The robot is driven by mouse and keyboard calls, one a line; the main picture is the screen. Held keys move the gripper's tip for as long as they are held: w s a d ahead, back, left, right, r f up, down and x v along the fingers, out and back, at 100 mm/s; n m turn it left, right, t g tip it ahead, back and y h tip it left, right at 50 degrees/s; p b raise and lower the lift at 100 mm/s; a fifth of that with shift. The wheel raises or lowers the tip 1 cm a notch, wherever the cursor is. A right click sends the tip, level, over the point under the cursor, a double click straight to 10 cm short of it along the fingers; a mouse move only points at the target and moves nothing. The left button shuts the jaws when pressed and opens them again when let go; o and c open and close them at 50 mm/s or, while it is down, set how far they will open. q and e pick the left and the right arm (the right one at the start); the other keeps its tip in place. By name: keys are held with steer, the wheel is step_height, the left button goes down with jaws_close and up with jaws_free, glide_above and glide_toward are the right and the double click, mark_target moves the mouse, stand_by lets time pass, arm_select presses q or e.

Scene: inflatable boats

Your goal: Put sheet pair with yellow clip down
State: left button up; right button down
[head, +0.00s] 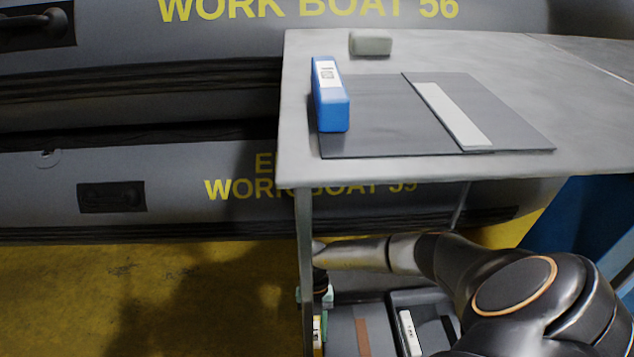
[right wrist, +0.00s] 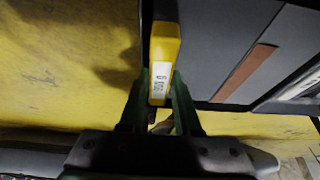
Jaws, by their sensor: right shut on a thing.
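The yellow clip (right wrist: 164,45) has a white label and sits on the edge of a dark grey sheet pair (right wrist: 208,35) with a brown strip. In the head view the clip (head: 317,332) and sheet pair (head: 343,325) show low down, below the table top beside a table leg. My right gripper (right wrist: 160,103) is shut on the yellow clip, one green finger on each side. In the head view the right gripper (head: 322,296) is partly hidden by the table leg. Whether the sheets rest on a surface I cannot tell. My left gripper is not in view.
On the grey table top (head: 297,110) lie dark sheets (head: 375,115) with a white strip and a blue clip (head: 331,100). A small grey block (head: 370,43) sits behind. Below, another dark item with a white label (head: 410,333) lies right of the sheet pair. Grey inflatable boats (head: 150,110) stand behind.

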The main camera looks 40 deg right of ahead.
steer(key=shift+f, duration=0.5)
steer(key=c, duration=0.6)
jaws_free()
steer(key=shift+s+f, duration=0.2)
steer(key=shift+f, duration=0.05)
steer(key=shift+r, duration=0.6)
steer(key=p+v, duration=0.4)
steer(key=v, duration=0.8)
steer(key=shift+r+p, duration=0.2)
steer(key=shift+p, duration=0.1)
steer(key=shift+w, duration=0.1)
